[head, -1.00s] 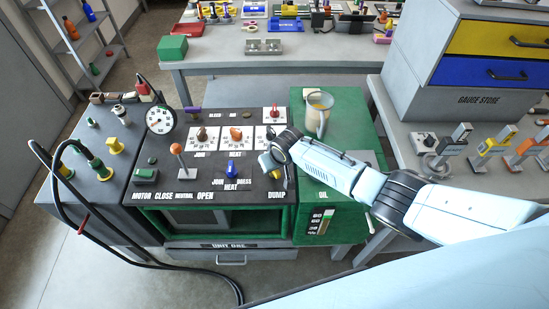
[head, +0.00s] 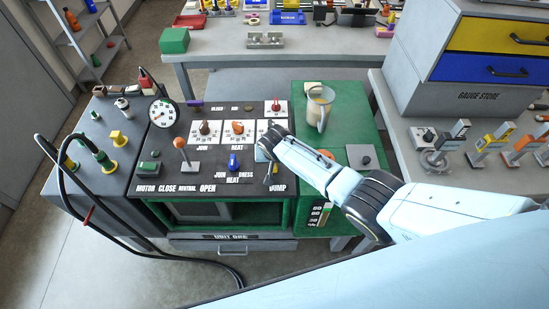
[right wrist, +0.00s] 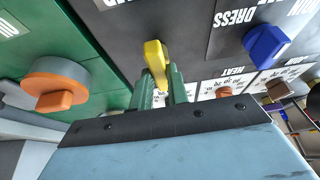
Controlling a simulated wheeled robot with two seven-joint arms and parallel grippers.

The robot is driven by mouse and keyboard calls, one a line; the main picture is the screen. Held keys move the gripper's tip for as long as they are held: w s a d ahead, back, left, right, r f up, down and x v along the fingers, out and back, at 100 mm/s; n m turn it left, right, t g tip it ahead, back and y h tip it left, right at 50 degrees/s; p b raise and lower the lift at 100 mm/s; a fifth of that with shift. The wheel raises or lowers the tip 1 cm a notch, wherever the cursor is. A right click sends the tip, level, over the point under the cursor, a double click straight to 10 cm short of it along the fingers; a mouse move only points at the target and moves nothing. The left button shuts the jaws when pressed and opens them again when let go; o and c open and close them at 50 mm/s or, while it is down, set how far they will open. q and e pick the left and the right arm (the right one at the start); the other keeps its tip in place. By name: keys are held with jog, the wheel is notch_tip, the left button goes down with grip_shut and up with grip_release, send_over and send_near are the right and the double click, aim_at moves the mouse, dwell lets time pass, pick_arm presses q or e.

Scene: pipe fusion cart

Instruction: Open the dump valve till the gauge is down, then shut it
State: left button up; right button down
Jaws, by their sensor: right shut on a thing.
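The dump valve's yellow handle (right wrist: 154,58) stands in the right wrist view between the two fingers of my right gripper (right wrist: 163,92), which is shut on it. In the head view my right gripper (head: 268,157) is at the panel's right side, just above the DUMP lettering (head: 277,188), and hides most of the handle. The round white gauge (head: 163,112) stands at the panel's back left. Its needle is too small to read surely. My left gripper is in neither view.
A blue knob (head: 234,162), an orange-topped lever (head: 181,146) and dial knobs (head: 238,128) share the panel. A clear jug (head: 319,104) stands on the green oil unit (head: 346,117), close to my right arm. Black hoses (head: 60,185) loop at the left.

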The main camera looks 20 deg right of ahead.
jog(key=c, duration=1.4)
grip_release()
jog(key=shift+o, duration=0.2)
jog(key=shift+r, duration=0.1)
jog(key=shift+s+r, duration=0.1)
jog(key=shift+r, duration=0.1)
jog(key=p+v, duration=0.4)
jog(key=v, duration=0.8)
jog(key=shift+r, duration=0.35)
jog(key=shift+s, duration=0.2)
